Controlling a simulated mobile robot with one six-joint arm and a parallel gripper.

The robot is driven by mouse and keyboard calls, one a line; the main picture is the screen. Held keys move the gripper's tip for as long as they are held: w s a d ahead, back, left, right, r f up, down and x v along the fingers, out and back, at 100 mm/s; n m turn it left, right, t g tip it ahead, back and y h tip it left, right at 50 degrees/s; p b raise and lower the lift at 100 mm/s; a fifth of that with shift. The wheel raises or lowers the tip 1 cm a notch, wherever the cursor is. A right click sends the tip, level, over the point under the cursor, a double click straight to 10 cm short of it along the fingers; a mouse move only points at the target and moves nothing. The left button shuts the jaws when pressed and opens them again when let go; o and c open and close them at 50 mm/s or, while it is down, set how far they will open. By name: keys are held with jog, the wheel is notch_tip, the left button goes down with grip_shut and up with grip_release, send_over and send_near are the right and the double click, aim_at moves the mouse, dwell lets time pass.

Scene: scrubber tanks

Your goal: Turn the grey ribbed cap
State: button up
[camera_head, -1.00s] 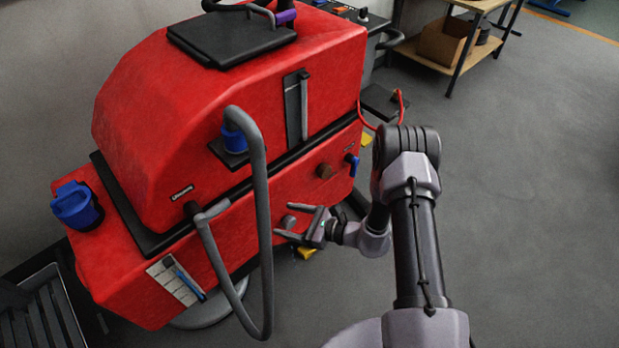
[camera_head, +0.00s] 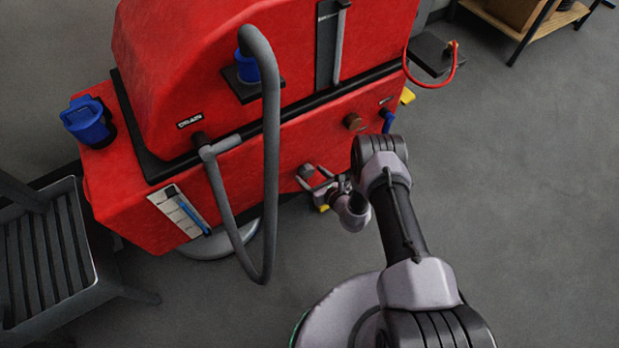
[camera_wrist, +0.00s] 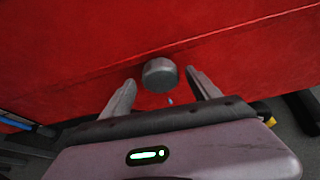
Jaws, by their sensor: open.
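The grey ribbed cap (camera_wrist: 160,75) sticks out from the lower red side of the machine in the wrist view. It also shows in the head view (camera_head: 306,171), low on the red body. My gripper (camera_wrist: 162,88) is open, with one finger on each side of the cap's lower part. The fingertips are near the cap, and the left finger looks a little farther from it than the right one. I cannot tell whether either finger touches it. In the head view my gripper (camera_head: 318,184) is small and partly hidden by my wrist.
A grey hose (camera_head: 270,170) hangs in a loop left of my gripper. A brown round knob (camera_head: 352,121) and a blue lever (camera_head: 388,121) sit on the red machine (camera_head: 180,60) up and right of the cap. Floor at right is clear.

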jog(key=shift+w+a+f, duration=0.2)
jog(key=shift+w+a, duration=0.2)
jog(key=shift+w, duration=0.15)
jog(key=shift+c, duration=0.2)
jog(key=c, duration=1.3)
